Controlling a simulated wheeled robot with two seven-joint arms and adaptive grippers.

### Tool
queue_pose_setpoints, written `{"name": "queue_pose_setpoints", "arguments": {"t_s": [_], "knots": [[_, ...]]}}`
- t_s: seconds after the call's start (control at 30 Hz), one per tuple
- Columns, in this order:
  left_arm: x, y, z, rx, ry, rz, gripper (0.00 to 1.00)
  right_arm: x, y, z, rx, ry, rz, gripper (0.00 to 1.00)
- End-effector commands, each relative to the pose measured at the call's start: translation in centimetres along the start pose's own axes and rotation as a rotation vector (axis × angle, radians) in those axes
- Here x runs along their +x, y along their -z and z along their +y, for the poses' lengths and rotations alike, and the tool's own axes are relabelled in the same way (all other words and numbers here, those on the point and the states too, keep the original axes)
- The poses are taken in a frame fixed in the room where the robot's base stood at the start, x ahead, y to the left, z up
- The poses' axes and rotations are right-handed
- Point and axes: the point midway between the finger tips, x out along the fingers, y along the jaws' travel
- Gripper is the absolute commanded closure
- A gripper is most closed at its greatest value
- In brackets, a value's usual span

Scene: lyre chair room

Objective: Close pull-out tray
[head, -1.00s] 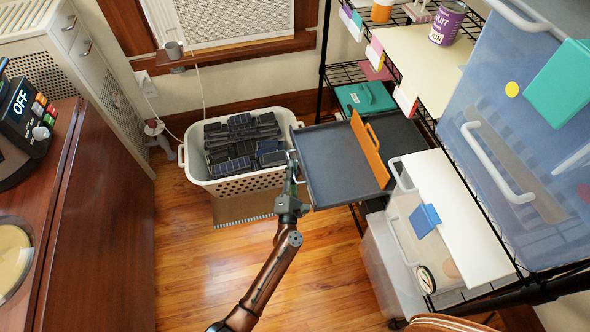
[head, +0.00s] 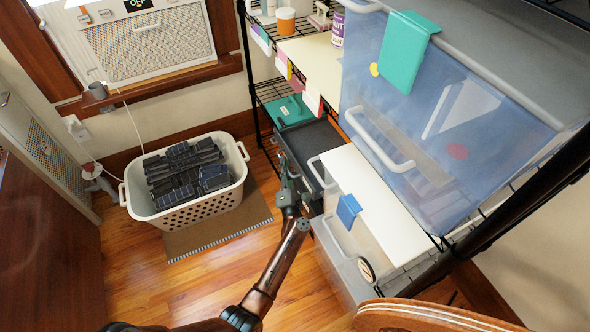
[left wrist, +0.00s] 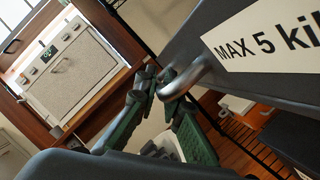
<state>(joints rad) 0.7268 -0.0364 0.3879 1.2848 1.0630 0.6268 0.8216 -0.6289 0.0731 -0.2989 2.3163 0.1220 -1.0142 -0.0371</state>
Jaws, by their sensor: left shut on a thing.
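The dark grey pull-out tray (head: 316,142) sits mostly within the black wire shelf, and only its front part shows in the head view. An orange upright piece (head: 339,127) on it is nearly hidden behind the white-topped bin. My left gripper (head: 284,168) is at the tray's front edge. In the left wrist view, its green fingers (left wrist: 163,92) are shut on the metal handle (left wrist: 188,76) of the tray front (left wrist: 240,75), which bears a "MAX 5 ki..." label. My right gripper is not in view.
A white laundry basket (head: 210,208) with dark packs stands on a mat (head: 225,232) left of the shelf. A clear bin with a white top (head: 375,195) and a blue clip lies close right of my gripper. A large blue bin (head: 430,130) stands above.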

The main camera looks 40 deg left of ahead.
Motion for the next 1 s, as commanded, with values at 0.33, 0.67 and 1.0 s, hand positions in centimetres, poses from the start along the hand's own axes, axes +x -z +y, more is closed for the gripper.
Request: {"name": "queue_pose_setpoints", "arguments": {"t_s": [0.33, 0.67, 1.0], "knots": [[0.3, -0.2, -0.1, -0.003, 0.004, -0.002, 1.0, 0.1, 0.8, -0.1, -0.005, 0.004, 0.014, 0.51], [0.3, -0.3, -0.1, -0.003, 0.003, -0.003, 0.84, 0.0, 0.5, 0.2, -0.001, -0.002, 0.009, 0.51], [-1.9, -0.1, -0.2, -0.003, 0.004, 0.0, 0.84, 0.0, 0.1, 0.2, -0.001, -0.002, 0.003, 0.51]]}}
